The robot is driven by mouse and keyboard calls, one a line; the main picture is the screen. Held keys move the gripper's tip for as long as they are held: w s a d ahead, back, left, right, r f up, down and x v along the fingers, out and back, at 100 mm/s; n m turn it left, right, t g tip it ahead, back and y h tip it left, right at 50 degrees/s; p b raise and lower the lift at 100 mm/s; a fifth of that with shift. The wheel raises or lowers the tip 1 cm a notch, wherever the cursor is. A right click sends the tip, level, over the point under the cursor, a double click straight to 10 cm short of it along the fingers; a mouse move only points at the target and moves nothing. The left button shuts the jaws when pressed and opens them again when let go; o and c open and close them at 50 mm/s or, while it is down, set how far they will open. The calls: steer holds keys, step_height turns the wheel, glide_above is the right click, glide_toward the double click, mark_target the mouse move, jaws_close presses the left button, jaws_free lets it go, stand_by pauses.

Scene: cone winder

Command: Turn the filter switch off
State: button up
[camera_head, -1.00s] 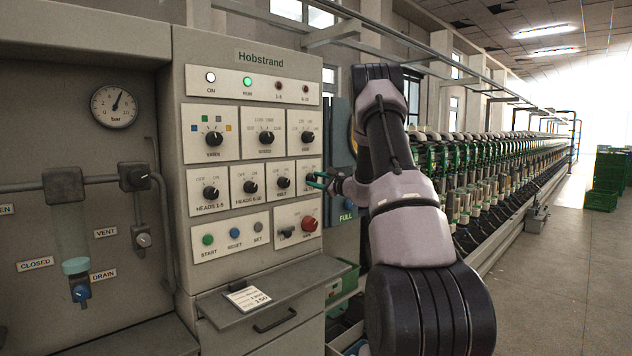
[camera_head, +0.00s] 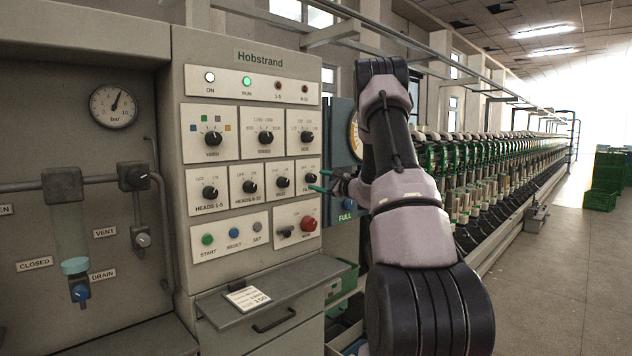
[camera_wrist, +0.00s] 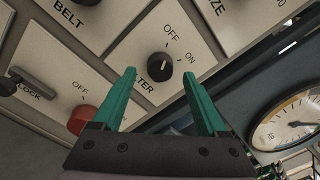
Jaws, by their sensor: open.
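The filter switch is a round black knob (camera_wrist: 160,66) on a pale plate, with OFF and ON printed beside it. Its label is partly hidden by a finger, leaving "TER" readable. A small pale mark shows on the knob, but I cannot tell surely which word it points to. In the head view the filter knob (camera_head: 311,178) is at the right end of the lower switch row. My gripper (camera_wrist: 158,74) is open, its teal fingers either side of the knob in the picture and apparently short of it. It also shows in the head view (camera_head: 321,180), just right of the panel.
The belt knob (camera_head: 283,182) is left of the filter knob. The red main switch (camera_head: 309,224) and lock lever (camera_wrist: 32,84) sit below. A round dial (camera_wrist: 290,122) is to the right. A shelf with a card (camera_head: 249,298) juts out below the panel.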

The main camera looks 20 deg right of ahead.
steer(key=v, duration=0.8)
steer(key=s+a+r+n+g+y, duration=0.25)
steer(key=s+a, duration=0.25)
steer(key=a, duration=0.3)
steer(key=s+a+r+n+g+y, duration=0.1)
steer(key=s+a+r+n+g, duration=0.35)
steer(key=a, duration=0.35)
steer(key=s+a+r+n+g+y, duration=0.1)
steer(key=s+a+r+n+g, duration=0.15)
steer(key=s+a, duration=0.45)
steer(key=s+a+n+g+h, duration=0.3)
steer(key=s+a+n, duration=0.25)
steer(key=s, duration=0.55)
steer(key=s+d+n+t+h, duration=0.1)
steer(key=s+n+h, duration=0.1)
steer(key=s, duration=0.3)
steer(key=s+d+n+t+h, duration=0.1)
steer(key=s+d+n+h, duration=0.1)
steer(key=s, duration=0.4)
steer(key=shift+f+h, duration=0.15)
steer(key=shift+h, duration=0.6)
